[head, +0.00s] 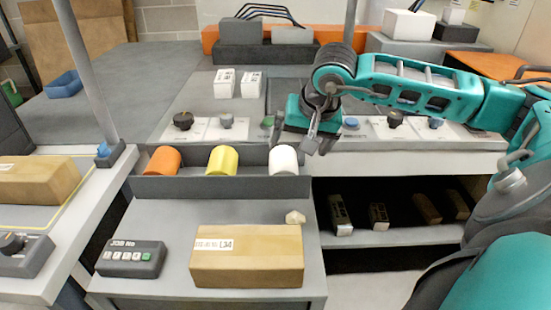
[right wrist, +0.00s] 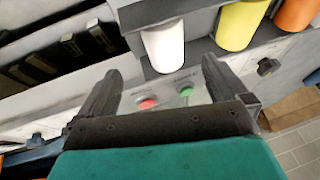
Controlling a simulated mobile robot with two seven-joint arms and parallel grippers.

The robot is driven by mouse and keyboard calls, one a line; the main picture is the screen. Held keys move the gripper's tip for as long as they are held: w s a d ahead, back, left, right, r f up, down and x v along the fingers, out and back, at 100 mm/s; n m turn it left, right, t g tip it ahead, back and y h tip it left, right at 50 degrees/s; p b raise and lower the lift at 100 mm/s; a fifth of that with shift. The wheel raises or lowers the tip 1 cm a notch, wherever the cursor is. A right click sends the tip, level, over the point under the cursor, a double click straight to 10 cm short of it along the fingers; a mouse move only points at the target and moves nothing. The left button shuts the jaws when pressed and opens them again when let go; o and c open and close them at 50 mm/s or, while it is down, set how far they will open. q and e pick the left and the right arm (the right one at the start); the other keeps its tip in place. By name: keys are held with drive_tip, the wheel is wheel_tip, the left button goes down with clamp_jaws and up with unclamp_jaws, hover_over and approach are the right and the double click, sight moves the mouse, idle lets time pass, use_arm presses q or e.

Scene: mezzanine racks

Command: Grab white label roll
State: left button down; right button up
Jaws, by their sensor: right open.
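The white label roll (head: 283,160) sits at the right end of a grey holder (head: 220,187), beside a yellow roll (head: 222,161) and an orange roll (head: 162,160). My right gripper (head: 318,143) is just right of the white roll and a little above it, pointing down. In the right wrist view the gripper (right wrist: 161,70) is open, with nothing between its fingers. There the white roll (right wrist: 164,46) shows beyond the fingertips, between them in the picture. Whether a finger touches it I cannot tell. My left gripper is out of view.
A cardboard box (head: 246,265) and a dark keypad (head: 131,258) lie on the bench in front of the holder. A panel with knobs (head: 225,128) runs behind it. A dark shelf with small boxes (head: 378,216) is at the right.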

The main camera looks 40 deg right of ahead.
sight(290, 164)
drive_tip(key=x, duration=0.7)
drive_tip(key=shift+f, duration=0.2)
drive_tip(key=shift+a+b+x, duration=0.15)
drive_tip(key=shift+x, duration=1.2)
drive_tip(key=shift+a+b+x, duration=0.1)
drive_tip(key=shift+b+x, duration=0.05)
drive_tip(key=shift+x, duration=1.15)
drive_tip(key=shift+w, duration=0.2)
drive_tip(key=shift+c, duration=0.2)
drive_tip(key=c, duration=1)
drive_tip(key=shift+r, duration=0.1)
drive_tip(key=shift+c, duration=0.6)
drive_tip(key=shift+r, duration=0.1)
